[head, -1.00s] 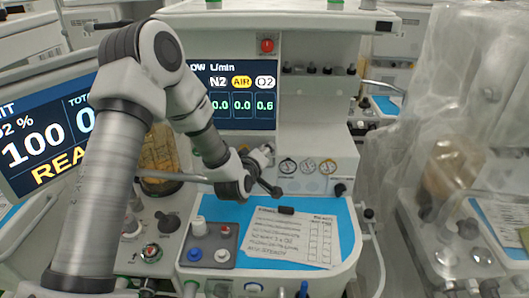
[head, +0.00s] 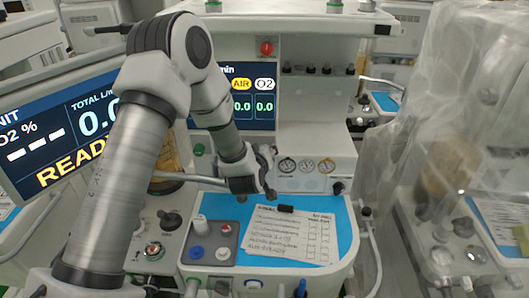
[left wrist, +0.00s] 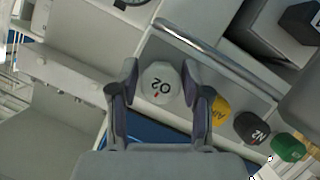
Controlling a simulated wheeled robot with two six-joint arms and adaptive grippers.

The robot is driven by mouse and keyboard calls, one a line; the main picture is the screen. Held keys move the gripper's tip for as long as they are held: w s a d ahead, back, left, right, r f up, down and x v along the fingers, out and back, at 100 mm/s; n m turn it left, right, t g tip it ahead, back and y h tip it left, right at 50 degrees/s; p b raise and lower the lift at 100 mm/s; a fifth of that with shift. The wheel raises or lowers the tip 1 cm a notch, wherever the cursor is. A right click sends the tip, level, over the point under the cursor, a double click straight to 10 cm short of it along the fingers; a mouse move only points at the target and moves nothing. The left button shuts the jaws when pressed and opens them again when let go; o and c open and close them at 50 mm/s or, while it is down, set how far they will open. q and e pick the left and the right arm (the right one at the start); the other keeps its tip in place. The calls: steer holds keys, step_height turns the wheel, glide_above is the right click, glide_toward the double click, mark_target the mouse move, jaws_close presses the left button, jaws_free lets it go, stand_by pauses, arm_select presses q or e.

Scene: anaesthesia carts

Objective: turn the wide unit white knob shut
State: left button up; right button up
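The white knob (left wrist: 161,84), marked O2, is in the left wrist view, in a row with other knobs. My left gripper (left wrist: 160,72) has its two fingers on either side of this knob, with slim gaps, so it looks open and not clamped. In the head view, my left gripper (head: 262,172) is in front of the wide unit's (head: 318,150) panel and hides the knob. The unit's flow screen (head: 254,100) reads 0.0 for O2. My right gripper is in neither view.
Yellow AIR (left wrist: 219,109), black N2 (left wrist: 250,127) and green (left wrist: 289,146) knobs sit beside the white one. A metal rail (left wrist: 215,56) runs close by. A paper sheet (head: 290,235) lies on the blue worktop (head: 345,232). A plastic-draped unit (head: 440,130) stands right.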

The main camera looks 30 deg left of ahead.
arm_select(q)
steer(key=v, duration=1.2)
steer(key=shift+f, duration=0.1)
